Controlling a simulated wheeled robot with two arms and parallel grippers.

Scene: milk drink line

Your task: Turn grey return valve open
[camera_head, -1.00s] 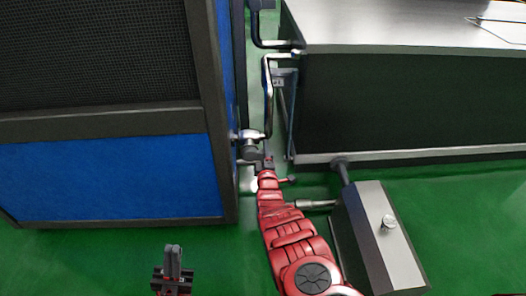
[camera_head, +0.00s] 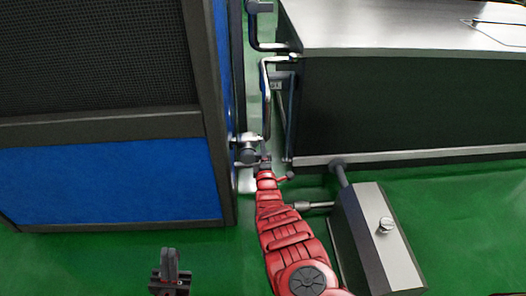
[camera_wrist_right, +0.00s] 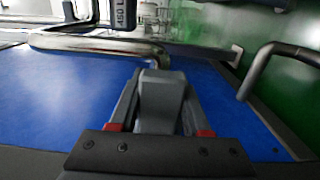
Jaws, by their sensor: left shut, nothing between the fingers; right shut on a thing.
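The grey return valve (camera_head: 250,148) sits on pipework beside the right edge of the blue cabinet in the head view. My right gripper (camera_head: 264,162) reaches it from below and is shut on it. In the right wrist view, the grey block of the valve handle (camera_wrist_right: 161,98) stands between the two fingers, in front of a blue panel. The fingers and my arm hide part of the valve in the head view. My left gripper (camera_head: 170,267) is shut and empty, low over the green floor, well apart from the valve.
The blue cabinet (camera_head: 110,185) with its dark mesh is on the left. A dark steel-topped tank (camera_head: 400,110) is on the right. Bent metal pipes (camera_head: 267,95) fill the narrow gap between them. A grey box-shaped unit (camera_head: 378,235) stands right of my right arm.

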